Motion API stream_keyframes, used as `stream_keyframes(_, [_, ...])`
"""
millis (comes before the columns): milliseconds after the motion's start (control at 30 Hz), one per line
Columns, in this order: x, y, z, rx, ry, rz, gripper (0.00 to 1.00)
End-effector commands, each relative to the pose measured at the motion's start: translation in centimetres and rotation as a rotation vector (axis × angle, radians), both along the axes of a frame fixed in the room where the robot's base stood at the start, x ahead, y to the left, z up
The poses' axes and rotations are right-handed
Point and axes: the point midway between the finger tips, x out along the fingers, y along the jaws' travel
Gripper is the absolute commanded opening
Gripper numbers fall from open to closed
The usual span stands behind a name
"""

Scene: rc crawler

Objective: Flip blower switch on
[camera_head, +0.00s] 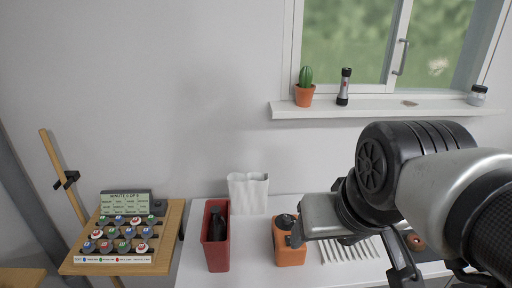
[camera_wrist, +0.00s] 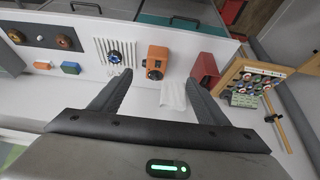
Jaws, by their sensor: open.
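An orange box (camera_head: 291,255) with a dark round knob on top stands on the white counter in the head view. It also shows in the wrist view (camera_wrist: 158,53), with dark round parts on its face. I cannot tell which part is the blower switch. My gripper (camera_wrist: 159,78) is open and empty in the wrist view. Its two dark fingers are spread, and the orange box appears between and beyond their tips. I cannot tell the gap to the box. In the head view, my arm covers the counter right of the box, and the fingertips are not clear.
A red bin (camera_head: 217,236) holding a dark bottle and a white bag (camera_head: 248,193) stand left of the box. A wooden board (camera_head: 168,232) with coloured buttons is further left. A window sill (camera_head: 370,109) is above.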

Motion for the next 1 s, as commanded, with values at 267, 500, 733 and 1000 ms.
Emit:
stream_keyframes(267, [2.3,0.0,-0.4,0.001,0.036,0.000,0.22])
stream_keyframes(500, [9.2,0.1,-2.9,0.001,0.130,0.001,0.00])
stream_keyframes(733, [15.5,0.1,-7.2,0.001,0.210,0.001,0.00])
stream_keyframes(1000, [18.8,0.1,-10.4,0.000,0.253,0.000,0.00])
